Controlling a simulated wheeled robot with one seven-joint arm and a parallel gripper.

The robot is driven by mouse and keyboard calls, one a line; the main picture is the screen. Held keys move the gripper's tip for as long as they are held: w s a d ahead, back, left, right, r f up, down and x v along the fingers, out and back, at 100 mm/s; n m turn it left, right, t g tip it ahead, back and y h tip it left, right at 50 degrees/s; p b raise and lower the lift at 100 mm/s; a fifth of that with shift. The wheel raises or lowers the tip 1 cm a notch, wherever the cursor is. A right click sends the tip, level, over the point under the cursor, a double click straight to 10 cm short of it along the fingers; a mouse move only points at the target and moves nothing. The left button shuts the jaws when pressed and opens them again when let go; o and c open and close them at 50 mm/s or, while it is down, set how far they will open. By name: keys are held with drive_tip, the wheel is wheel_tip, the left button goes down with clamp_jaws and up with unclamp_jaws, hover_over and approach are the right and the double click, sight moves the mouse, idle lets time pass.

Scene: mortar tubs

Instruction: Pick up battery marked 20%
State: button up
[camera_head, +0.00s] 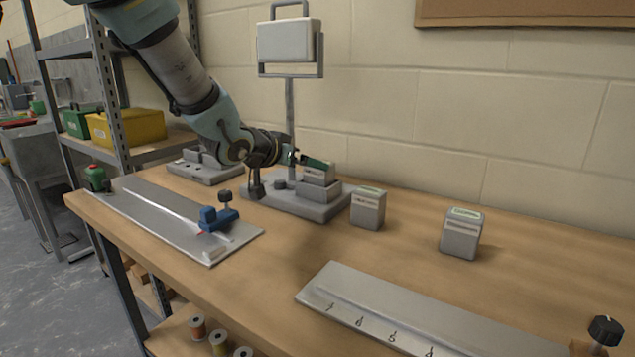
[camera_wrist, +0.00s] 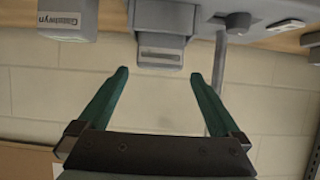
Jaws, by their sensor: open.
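One grey battery (camera_head: 318,175) sits in a grey dock (camera_head: 290,204) on the bench. A second battery (camera_head: 368,210) stands just right of the dock, and a third (camera_head: 461,235) stands farther right. No 20% mark is legible on any of them. My gripper (camera_head: 314,162) is beside the top of the docked battery, partly hidden by my wrist. In the upside-down wrist view, my open gripper (camera_wrist: 158,74) has its green fingers spread, with the docked battery (camera_wrist: 161,52) beyond and between the tips. Another battery (camera_wrist: 68,18), with lettering, is at upper left there.
A metal plate with a blue clamp (camera_head: 217,218) lies on the left of the bench, and a numbered plate (camera_head: 400,315) lies at front right. A post with a box-like head (camera_head: 288,40) rises behind the dock. Wood between the plates is clear.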

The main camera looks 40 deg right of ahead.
sight(319, 179)
drive_tip(key=shift+p+x, duration=0.75)
drive_tip(key=shift+x, duration=2.8)
drive_tip(key=shift+r, duration=0.15)
clamp_jaws()
